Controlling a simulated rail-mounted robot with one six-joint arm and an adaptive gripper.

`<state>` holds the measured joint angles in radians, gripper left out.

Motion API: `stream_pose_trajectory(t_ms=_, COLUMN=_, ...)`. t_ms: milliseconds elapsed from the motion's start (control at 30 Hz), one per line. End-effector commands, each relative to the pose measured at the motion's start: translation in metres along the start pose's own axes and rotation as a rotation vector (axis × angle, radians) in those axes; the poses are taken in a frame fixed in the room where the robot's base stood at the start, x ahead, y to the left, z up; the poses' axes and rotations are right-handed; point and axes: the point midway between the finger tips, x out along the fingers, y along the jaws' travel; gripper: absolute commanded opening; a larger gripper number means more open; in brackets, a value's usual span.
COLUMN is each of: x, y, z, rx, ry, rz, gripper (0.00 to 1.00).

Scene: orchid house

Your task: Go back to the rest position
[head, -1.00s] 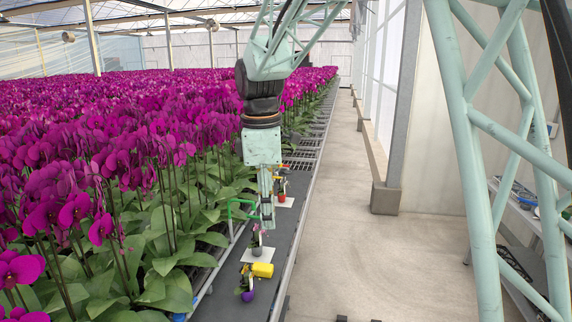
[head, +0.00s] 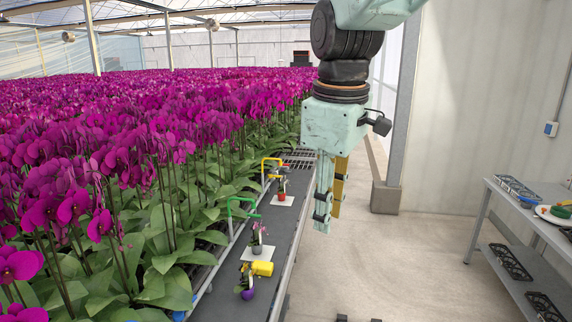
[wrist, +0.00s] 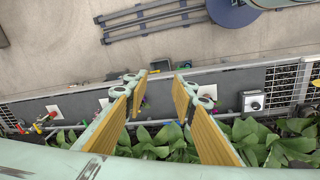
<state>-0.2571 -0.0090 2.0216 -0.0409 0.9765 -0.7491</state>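My gripper (head: 330,215) hangs pointing down over the right edge of the dark bench strip (head: 288,232) in the head view. In the wrist view my gripper (wrist: 160,74) has its two wood-coloured finger pads spread well apart, with nothing held between them. The bench and green leaves show below and between the fingers. In the head view a small potted orchid (head: 257,240) stands on a white card, apart from the gripper and to its left. A purple pot (head: 248,294) and a yellow object (head: 263,269) are nearer on the strip.
A red pot (head: 282,197) stands on a farther white card. A green frame (head: 242,200) and an orange frame (head: 271,161) rise beside the strip. Dense purple orchids (head: 120,150) fill the left. A grey table (head: 495,205) stands right, beyond clear floor (head: 400,265).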

Motion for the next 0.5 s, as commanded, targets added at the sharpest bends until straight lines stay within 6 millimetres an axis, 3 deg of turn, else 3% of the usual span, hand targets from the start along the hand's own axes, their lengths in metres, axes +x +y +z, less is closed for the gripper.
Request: stream_pose_trajectory(t_ms=500, x=-0.023, y=-0.040, z=0.087, rx=0.301, ry=0.041, rz=0.037, gripper=0.24)
